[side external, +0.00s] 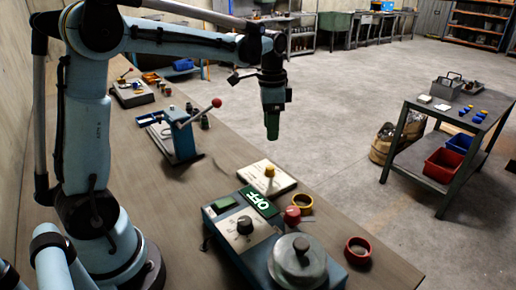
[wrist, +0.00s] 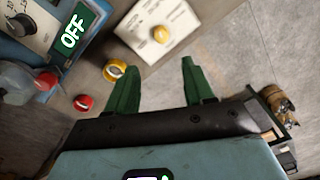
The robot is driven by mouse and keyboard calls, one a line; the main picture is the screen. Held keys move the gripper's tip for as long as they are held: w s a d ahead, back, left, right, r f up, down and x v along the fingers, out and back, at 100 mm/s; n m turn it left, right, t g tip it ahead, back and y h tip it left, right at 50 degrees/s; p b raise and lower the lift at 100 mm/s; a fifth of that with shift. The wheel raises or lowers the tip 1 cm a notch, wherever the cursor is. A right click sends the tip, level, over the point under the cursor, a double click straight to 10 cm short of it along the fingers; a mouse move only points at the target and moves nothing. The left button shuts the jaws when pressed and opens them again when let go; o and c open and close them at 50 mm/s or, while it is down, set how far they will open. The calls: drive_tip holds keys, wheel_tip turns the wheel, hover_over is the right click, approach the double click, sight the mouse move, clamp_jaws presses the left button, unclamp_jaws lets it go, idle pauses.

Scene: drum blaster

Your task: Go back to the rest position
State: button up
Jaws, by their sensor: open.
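My gripper (side external: 272,128) hangs from my arm in the side external view, above the far part of the bench edge, clear of everything. In the wrist view its two green fingers (wrist: 160,88) are spread wide apart with nothing between them. A blue machine (side external: 258,225) with a dark knob, a round grey lid and a green sign reading OFF (side external: 258,202) stands on the bench below. The sign also shows at the upper left of the wrist view (wrist: 76,30).
A white panel with a yellow knob (side external: 268,180), a yellow ring (side external: 301,203), a red ring (side external: 358,250) and a lever press (side external: 182,138) are on the bench (side external: 150,205). A cart (side external: 445,150) with red and blue bins stands at right. The air around my gripper is free.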

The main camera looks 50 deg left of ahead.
drive_tip(key=s+d+f+n+t, duration=0.1)
drive_tip(key=s+d+n+t, duration=0.5)
drive_tip(key=s, duration=0.7)
drive_tip(key=shift+d+t, duration=0.5)
drive_tip(key=shift+d, duration=0.6)
drive_tip(key=shift+s, duration=0.1)
